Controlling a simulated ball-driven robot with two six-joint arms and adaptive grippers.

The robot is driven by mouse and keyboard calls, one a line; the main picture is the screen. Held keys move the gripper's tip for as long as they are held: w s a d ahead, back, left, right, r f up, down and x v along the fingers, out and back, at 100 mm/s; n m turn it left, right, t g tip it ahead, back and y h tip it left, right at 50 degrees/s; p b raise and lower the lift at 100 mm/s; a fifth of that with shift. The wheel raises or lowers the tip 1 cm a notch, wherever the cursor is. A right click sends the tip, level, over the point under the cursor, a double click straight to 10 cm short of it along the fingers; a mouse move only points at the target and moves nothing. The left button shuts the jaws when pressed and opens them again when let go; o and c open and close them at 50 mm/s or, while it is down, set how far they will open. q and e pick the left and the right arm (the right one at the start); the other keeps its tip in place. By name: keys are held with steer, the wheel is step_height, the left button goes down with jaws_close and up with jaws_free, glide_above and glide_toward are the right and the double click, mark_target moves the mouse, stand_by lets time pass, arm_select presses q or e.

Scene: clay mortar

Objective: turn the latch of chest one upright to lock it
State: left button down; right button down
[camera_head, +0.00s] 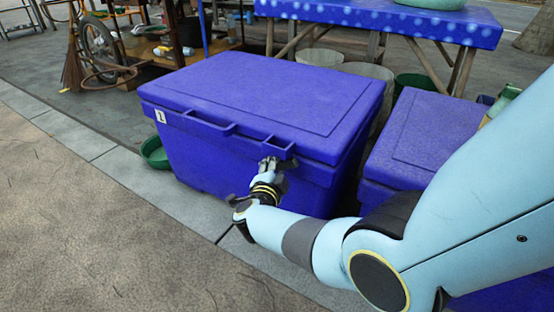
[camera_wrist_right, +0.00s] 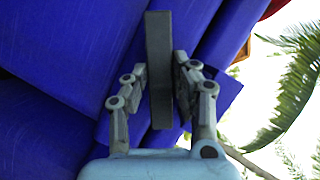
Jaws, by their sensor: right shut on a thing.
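Chest one (camera_head: 262,90) is a large blue chest with a shut lid and a small white label (camera_head: 161,116) marked 1 on its front left. My right gripper (camera_head: 270,166) is at the right part of its front, just under the lid rim. In the right wrist view, a flat grey bar, the latch (camera_wrist_right: 158,40), lies between the two fingers of my right gripper (camera_wrist_right: 161,82), which is shut on it. The bar runs lengthwise between the fingers. In the head view the fingers mostly hide the latch, and its angle is unclear. My left gripper is out of view.
A second blue chest (camera_head: 428,126) stands close on the right, behind my right arm. A blue-topped table (camera_head: 380,20) is behind. A green basin (camera_head: 153,153) lies left of chest one. The pavement (camera_head: 90,230) in front is clear.

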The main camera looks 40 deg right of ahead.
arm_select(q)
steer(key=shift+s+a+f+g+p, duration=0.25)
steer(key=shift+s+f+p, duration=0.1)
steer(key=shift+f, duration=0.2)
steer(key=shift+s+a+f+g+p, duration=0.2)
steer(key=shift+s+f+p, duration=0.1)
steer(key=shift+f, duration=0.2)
arm_select(e)
steer(key=shift+w+a+n+g+h, duration=0.15)
steer(key=shift+n+g, duration=1.25)
steer(key=shift+n, duration=0.75)
steer(key=shift+s+n+g+h, duration=0.15)
steer(key=shift+n+g, duration=1.25)
steer(key=shift+n, duration=0.75)
steer(key=shift+w, duration=0.1)
steer(key=c, duration=1.2)
jaws_free()
steer(key=shift+c, duration=0.2)
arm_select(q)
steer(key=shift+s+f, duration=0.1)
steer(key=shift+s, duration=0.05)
arm_select(e)
steer(key=shift+o, duration=0.8)
steer(key=shift+r, duration=0.1)
